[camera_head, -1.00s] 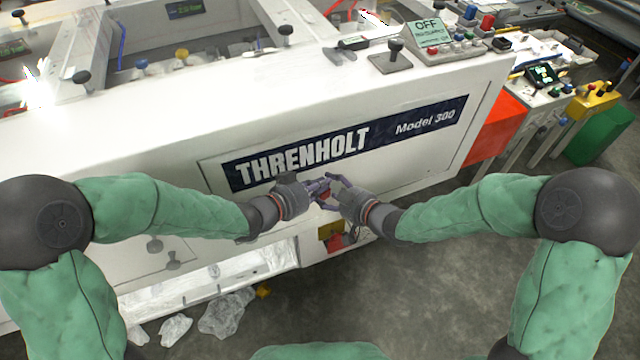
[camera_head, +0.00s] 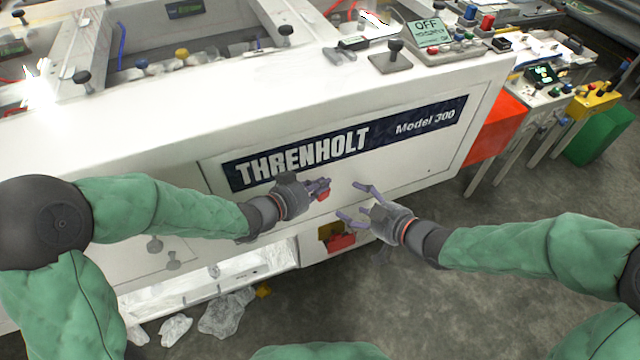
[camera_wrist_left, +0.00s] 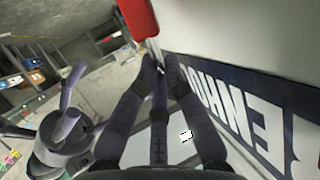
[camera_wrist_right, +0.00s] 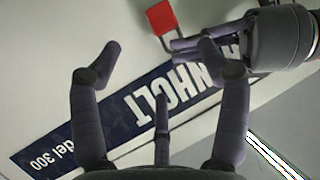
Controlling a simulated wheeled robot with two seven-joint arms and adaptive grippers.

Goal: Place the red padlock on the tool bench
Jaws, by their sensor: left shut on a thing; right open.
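The red padlock (camera_head: 323,194) is at the fingertips of my left gripper (camera_head: 318,187), in front of the white machine's panel. In the left wrist view the padlock's red body (camera_wrist_left: 139,18) is at the top, and my left gripper (camera_wrist_left: 160,62) is shut on its metal shackle. In the right wrist view the padlock (camera_wrist_right: 161,17) hangs beyond the left fingers. My right gripper (camera_head: 352,202) is open and empty, a little right of the padlock and apart from it. In its own wrist view its fingers (camera_wrist_right: 160,45) are spread wide. I cannot identify a tool bench.
The white machine (camera_head: 250,115) with a dark name panel (camera_head: 345,143) fills the space ahead. A control box (camera_head: 437,40) stands on its top. A red-and-yellow part (camera_head: 335,238) sits below the grippers. Crumpled clear plastic (camera_head: 225,314) lies on the floor, lower left.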

